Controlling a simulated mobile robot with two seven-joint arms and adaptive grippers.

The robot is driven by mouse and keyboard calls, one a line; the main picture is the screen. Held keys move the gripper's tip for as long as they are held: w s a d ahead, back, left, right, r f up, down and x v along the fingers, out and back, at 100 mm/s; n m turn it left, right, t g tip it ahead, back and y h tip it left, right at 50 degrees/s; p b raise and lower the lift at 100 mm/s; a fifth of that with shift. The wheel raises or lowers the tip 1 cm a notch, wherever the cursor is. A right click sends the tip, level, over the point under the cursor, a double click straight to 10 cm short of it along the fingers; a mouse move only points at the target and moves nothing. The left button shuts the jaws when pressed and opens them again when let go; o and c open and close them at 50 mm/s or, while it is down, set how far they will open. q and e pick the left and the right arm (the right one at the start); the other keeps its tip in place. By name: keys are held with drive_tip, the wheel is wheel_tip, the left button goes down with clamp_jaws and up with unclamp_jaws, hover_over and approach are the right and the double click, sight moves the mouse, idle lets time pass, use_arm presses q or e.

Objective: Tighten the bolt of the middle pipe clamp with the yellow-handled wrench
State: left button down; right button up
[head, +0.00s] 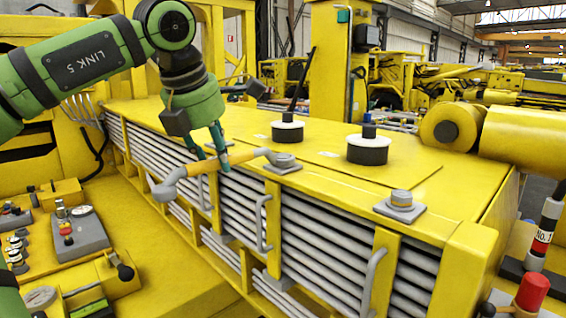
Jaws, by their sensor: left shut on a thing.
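My left gripper (213,163) comes down from the upper left and is shut on the yellow handle of the wrench (248,156). The wrench lies across the front upper edge of the yellow boom housing. One grey end hangs out in the air at the left. The other end is at the bolt of the middle pipe clamp (283,163), against or over its head; I cannot tell how far it is seated. Another clamp bolt (401,199) on a grey square plate is nearer, at the right. My right gripper is out of view.
Two black-and-white knobs (368,149) (287,131) stand on the housing top behind the clamps. Grey handles (263,223) stick out from the front over rows of pipes. A control panel (75,232) with levers is at the left. The near housing top is clear.

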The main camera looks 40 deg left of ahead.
use_arm(q)
drive_tip(key=shift+w+a, duration=0.1)
drive_tip(key=shift+a, duration=0.25)
drive_tip(key=shift+r+m, duration=0.1)
drive_tip(key=shift+m, duration=0.2)
drive_tip(key=shift+a+m+h+p, duration=0.3)
drive_tip(key=shift+a+p, duration=0.15)
drive_tip(key=shift+p, duration=0.1)
drive_tip(key=shift+a, duration=0.1)
drive_tip(key=shift+w+a+m+p, duration=0.15)
drive_tip(key=shift+a+m+p, duration=0.15)
drive_tip(key=shift+a, duration=0.05)
